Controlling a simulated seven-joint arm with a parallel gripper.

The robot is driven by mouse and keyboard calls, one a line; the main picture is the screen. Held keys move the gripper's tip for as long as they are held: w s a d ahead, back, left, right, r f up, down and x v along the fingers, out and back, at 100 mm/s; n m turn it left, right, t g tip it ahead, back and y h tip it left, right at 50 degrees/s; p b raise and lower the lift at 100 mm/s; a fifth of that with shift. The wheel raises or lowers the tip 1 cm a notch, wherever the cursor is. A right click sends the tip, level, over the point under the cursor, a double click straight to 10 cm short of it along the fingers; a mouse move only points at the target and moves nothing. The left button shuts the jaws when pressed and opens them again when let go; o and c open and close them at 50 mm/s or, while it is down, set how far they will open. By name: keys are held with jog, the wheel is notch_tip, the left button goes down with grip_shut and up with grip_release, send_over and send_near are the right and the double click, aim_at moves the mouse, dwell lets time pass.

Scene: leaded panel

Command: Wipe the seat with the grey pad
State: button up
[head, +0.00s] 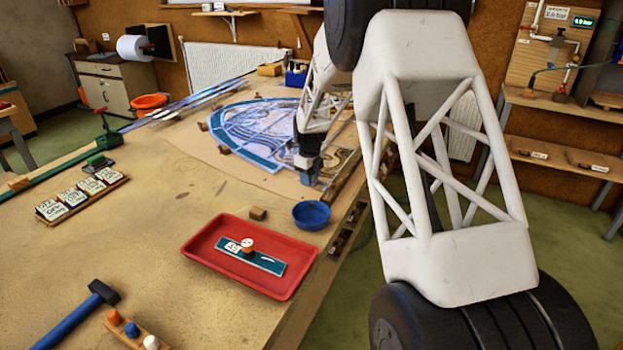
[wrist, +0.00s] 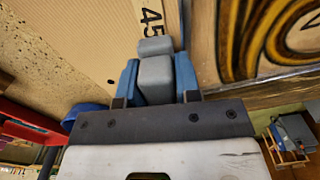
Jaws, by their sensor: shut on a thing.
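My gripper (wrist: 156,82) has blue fingers and is shut on the grey pad (wrist: 154,76), which sticks out beyond the fingertips in the wrist view. In the head view my gripper (head: 308,172) points down over the right end of the leaded panel (head: 240,125), and the arm hides part of that area. The panel has a curved outline with blue and teal glass. In the wrist view the pad is over a pale board marked 45, beside a dark frame. I cannot make out the seat clearly, nor whether the pad touches the surface.
A red tray (head: 225,279) holds a teal glass strip (head: 268,263) with a knob on it. A hammer (head: 75,315), a wooden block (head: 258,213) and labelled tiles (head: 75,196) lie on the bench. The bench middle is mostly clear.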

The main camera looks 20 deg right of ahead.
aim_at(296, 179)
jog(key=shift+w+a+f, duration=0.15)
jog(key=shift+w+a, duration=0.45)
jog(key=shift+w, duration=0.2)
jog(key=shift+a+f, duration=0.1)
jog(key=shift+w+a, duration=0.65)
jog(key=shift+w, duration=0.35)
jog(key=shift+w+a, duration=0.25)
jog(key=shift+w, duration=0.15)
jog(key=shift+w, duration=0.1)
jog(key=shift+w+a+r, duration=0.15)
jog(key=shift+w+a, duration=0.25)
jog(key=shift+w, duration=0.25)
jog(key=shift+w+a+r, duration=0.1)
jog(key=shift+w+a, duration=0.3)
jog(key=shift+w, duration=0.25)
jog(key=shift+s+d, duration=0.1)
jog(key=shift+s, duration=0.05)
jog(key=shift+s+d, duration=0.4)
jog(key=shift+s, duration=0.25)
jog(key=shift+s+d, duration=0.4)
jog(key=shift+s, duration=0.2)
